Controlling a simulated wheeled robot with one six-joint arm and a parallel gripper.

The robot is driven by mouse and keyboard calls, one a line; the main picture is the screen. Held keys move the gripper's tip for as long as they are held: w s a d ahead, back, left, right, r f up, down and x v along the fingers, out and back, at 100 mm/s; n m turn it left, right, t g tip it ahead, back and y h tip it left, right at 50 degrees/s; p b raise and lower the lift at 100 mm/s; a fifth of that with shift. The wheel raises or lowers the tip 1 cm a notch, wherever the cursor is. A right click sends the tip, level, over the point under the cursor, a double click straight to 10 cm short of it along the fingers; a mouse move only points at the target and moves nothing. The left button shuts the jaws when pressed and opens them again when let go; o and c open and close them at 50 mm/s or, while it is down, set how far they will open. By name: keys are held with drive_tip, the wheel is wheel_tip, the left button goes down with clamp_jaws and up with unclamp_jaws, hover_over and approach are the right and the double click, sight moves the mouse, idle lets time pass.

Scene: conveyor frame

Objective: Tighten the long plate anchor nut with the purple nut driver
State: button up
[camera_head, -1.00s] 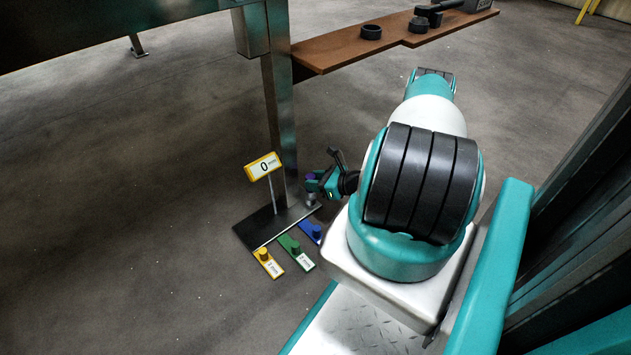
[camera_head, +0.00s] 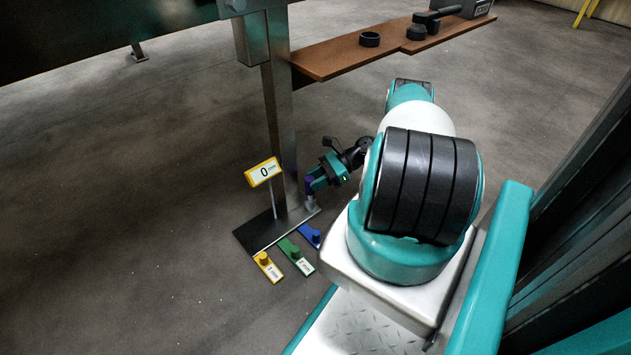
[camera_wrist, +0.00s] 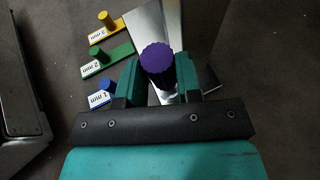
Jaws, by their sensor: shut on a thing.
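My gripper (camera_wrist: 158,80) is shut on the purple nut driver (camera_wrist: 157,58), whose round ridged purple cap faces the wrist camera. In the head view my gripper (camera_head: 312,183) is low beside the conveyor leg, and the purple nut driver (camera_head: 309,184) stands about upright at the right end of the long plate (camera_head: 262,234). The driver's silver lower end reaches down at the plate's right end. The anchor nut is hidden under the driver, and I cannot tell whether the driver is seated on it.
Yellow (camera_head: 268,265), green (camera_head: 297,257) and blue (camera_head: 311,236) labelled shims lie in front of the plate. A display reading 0 (camera_head: 263,172) stands on the plate by the metal leg (camera_head: 281,120). A brown shelf (camera_head: 345,58) holds black parts above.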

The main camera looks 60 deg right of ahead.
drive_tip(key=shift+n+g+y, duration=0.4)
drive_tip(key=shift+n+g, duration=0.2)
drive_tip(key=shift+g, duration=0.1)
drive_tip(key=shift+f+b, duration=1.05)
drive_tip(key=shift+b, duration=0.3)
drive_tip(key=shift+r+m+t, duration=0.1)
drive_tip(key=shift+m+t, duration=0.3)
drive_tip(key=m+t+h, duration=0.3)
drive_tip(key=shift+s+a+m, duration=0.2)
drive_tip(key=shift+s+m, duration=0.05)
drive_tip(key=shift+m, duration=0.15)
drive_tip(key=m+t+h, duration=0.1)
drive_tip(key=m+h, duration=0.1)
drive_tip(key=m+t+h, duration=0.1)
drive_tip(key=m+h, duration=0.1)
drive_tip(key=shift+s+a+t, duration=0.15)
drive_tip(key=shift+a+t, duration=0.2)
drive_tip(key=shift+t, duration=0.05)
drive_tip(key=shift+d, duration=0.15)
